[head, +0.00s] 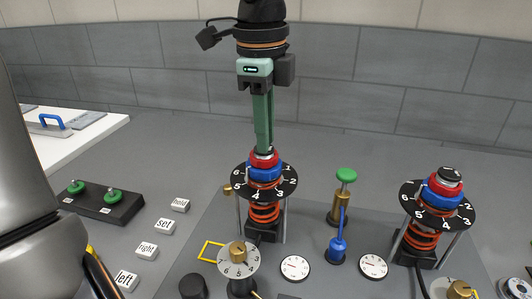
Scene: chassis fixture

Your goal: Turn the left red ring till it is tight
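The left red ring (264,160) sits on top of the left coil-spring stand, above a blue ring (265,174) and a black numbered dial (239,184). My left gripper (264,148) points straight down from above, its long green fingers reaching the top of this red ring. The fingers line up one behind the other, so I cannot tell whether they grip it. They hide the top of the stand. A second red ring (448,185) is on the matching right stand, with nothing at it. My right gripper is not in view.
Between the stands are a green-topped brass post (346,175), a blue lever (338,246) and white gauges (295,267). A small numbered dial (238,262) is in front. Labelled blocks (147,251) and a black box with green knobs (105,204) lie left.

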